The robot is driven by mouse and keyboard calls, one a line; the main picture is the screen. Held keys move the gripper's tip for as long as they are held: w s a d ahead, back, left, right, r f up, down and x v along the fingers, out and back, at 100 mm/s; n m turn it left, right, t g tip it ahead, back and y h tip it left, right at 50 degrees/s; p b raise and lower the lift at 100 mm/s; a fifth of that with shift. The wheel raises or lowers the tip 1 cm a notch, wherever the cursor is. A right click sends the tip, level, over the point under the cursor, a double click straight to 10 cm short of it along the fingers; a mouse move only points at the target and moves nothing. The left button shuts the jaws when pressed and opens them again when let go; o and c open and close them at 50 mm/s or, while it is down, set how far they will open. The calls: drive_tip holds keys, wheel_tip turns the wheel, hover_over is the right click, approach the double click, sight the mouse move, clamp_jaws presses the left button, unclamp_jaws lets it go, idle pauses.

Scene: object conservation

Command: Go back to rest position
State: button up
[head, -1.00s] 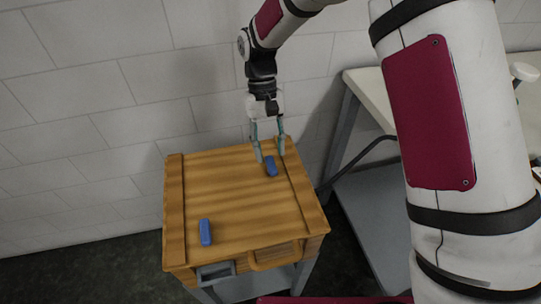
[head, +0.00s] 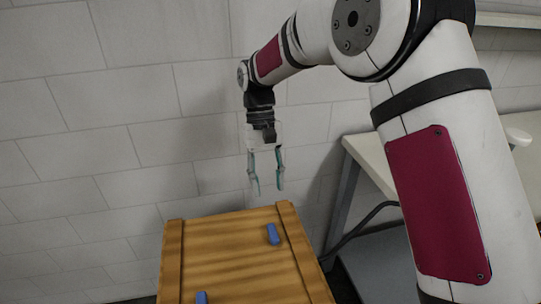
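My gripper (head: 267,190) hangs pointing down in the head view, above the far end of a wooden crate top (head: 225,260). Its two teal fingers are apart and nothing is between them. A blue block (head: 273,234) lies on the crate top below my gripper, near the right-hand batten. A second blue block (head: 202,297) lies toward the near left and is cut off by the bottom edge of the picture. My gripper touches neither block.
A pale table (head: 370,165) stands to the right behind my arm, with a dark cable (head: 360,227) near its legs. A white tiled wall (head: 110,130) is behind the crate. The space left of my gripper is free.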

drive_tip(key=s+d+r+m+t, duration=0.2)
drive_tip(key=s+d+r+t, duration=0.2)
drive_tip(key=s+d+r, duration=0.8)
drive_tip(key=s+d+r+t+p, duration=0.1)
drive_tip(key=s+d+t, duration=0.1)
drive_tip(key=s+d, duration=0.3)
drive_tip(key=s+d+r+m+t+y, duration=0.1)
drive_tip(key=s+d, duration=0.4)
drive_tip(key=s, duration=0.5)
drive_tip(key=shift+s+r+t+p, duration=0.15)
drive_tip(key=shift+r+t+p, duration=0.25)
drive_tip(key=shift+t, duration=0.3)
